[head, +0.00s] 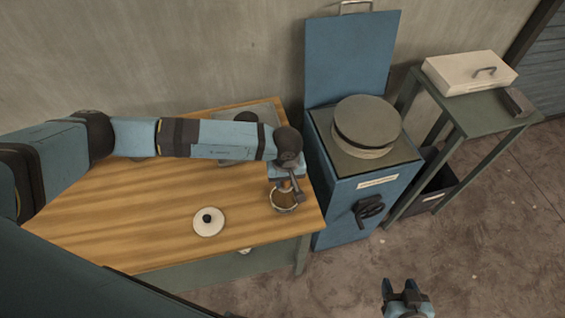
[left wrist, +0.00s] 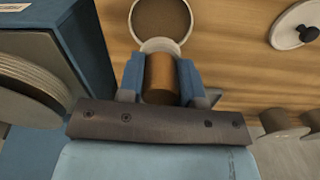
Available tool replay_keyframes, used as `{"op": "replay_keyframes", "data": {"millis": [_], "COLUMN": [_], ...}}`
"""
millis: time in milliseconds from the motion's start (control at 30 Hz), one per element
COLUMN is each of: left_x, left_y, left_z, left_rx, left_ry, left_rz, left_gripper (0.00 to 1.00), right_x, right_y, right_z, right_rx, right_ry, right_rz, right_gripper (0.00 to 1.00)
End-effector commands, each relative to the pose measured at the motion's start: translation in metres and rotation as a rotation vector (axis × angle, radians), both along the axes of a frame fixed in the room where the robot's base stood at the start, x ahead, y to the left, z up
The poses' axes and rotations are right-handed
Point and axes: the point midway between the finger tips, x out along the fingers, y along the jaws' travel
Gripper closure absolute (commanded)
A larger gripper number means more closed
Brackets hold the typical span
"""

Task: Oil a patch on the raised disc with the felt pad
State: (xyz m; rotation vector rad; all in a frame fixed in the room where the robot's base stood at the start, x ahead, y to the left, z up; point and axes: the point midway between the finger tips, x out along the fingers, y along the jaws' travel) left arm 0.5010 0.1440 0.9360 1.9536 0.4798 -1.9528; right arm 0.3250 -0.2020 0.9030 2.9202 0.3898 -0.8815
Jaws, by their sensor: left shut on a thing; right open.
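My left gripper (head: 286,180) is over the table's right end, shut on the felt pad's brown cylindrical handle (left wrist: 160,80). The pale felt end (left wrist: 162,46) points toward a small round dish (head: 284,207) with a brown inside. In the left wrist view the felt overlaps the near rim of the dish (left wrist: 160,18); I cannot tell whether they touch. The raised disc (head: 367,122), grey and round, sits on a blue cabinet right of the table. Its edge also shows in the left wrist view (left wrist: 30,85). My right gripper (head: 407,297) is open and empty above the floor.
A white lid with a black knob (head: 208,222) lies on the wooden table (head: 140,225). The blue cabinet (head: 350,205) has a raised back panel and a dark hand crank (head: 369,209). A green stand (head: 480,112) holds a pale case (head: 470,72). Floor at the front right is clear.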

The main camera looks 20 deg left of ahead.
Motion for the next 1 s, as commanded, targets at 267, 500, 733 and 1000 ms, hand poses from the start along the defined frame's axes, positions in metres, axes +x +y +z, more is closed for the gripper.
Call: {"op": "replay_keyframes", "data": {"millis": [267,500,733,1000], "left_x": [0.000,0.000,0.000,0.000], "left_y": [0.000,0.000,0.000,0.000], "left_z": [-0.019,-0.046,-0.059,-0.059], "left_rx": [0.002,0.000,0.001,0.001], "left_ry": [0.001,0.001,0.000,0.000], "left_rz": [0.000,0.002,0.001,0.001], "left_gripper": [0.86,0.86,0.86,0.86], "right_x": [0.000,0.001,0.002,0.003], "right_y": [0.001,0.003,0.004,0.004], "right_z": [-0.007,-0.016,-0.019,-0.018], "right_rx": [0.003,0.007,0.008,0.008], "right_ry": [-0.001,-0.001,-0.003,-0.004], "right_rz": [0.001,0.003,0.007,0.009], "right_gripper": [0.49,0.49,0.49,0.49]}}
